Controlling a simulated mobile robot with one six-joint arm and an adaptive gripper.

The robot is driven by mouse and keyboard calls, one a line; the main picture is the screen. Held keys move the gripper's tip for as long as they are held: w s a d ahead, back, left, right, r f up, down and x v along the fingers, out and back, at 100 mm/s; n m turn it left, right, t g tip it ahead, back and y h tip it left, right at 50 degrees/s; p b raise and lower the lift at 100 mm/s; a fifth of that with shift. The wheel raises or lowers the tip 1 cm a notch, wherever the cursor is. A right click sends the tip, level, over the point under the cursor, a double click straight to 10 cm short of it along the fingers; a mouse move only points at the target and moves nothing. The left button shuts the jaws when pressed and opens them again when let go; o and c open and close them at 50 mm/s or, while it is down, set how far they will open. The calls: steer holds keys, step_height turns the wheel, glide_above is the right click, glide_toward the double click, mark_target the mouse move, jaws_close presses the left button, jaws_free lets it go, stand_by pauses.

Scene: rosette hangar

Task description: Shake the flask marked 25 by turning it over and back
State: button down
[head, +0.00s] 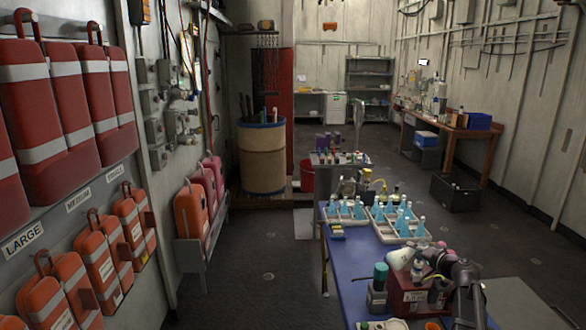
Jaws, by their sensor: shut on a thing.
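Several blue conical flasks stand in a pale divided tray (398,237) on the blue-topped bench, with more in a smaller tray (345,217) to its left. Their markings are too small to read, so I cannot tell which is marked 25. My arm reaches in from the lower right. My gripper (430,268) is small and partly hidden among my own links, above a dark red box. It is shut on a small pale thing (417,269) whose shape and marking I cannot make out.
The dark red box (408,297) and a teal-capped bottle (379,285) crowd the bench's near end. A small rack (340,158) and bottles stand farther back. Open floor lies left of the bench.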

stand_by(0.4)
steer(key=shift+f+m+y+b, duration=0.15)
steer(key=shift+m+y+b, duration=0.25)
steer(key=shift+m+b, duration=0.25)
steer(key=shift+m+t+y+b, duration=0.3)
steer(key=shift+m+t+b, duration=0.3)
steer(key=shift+m, duration=0.45)
steer(key=shift+r+m+y+b, duration=0.2)
steer(key=shift+m+y+b, duration=0.15)
steer(key=shift+m, duration=0.45)
steer(key=shift+f, duration=0.1)
steer(key=m+t+b, duration=0.1)
steer(key=m+b, duration=0.1)
steer(key=m, duration=0.1)
steer(key=shift+f+t+b, duration=0.15)
steer(key=shift+t+b, duration=0.15)
steer(key=m, duration=0.1)
steer(key=m+b, duration=0.1)
steer(key=shift+r+m+t, duration=0.25)
steer(key=shift+m+t, duration=0.15)
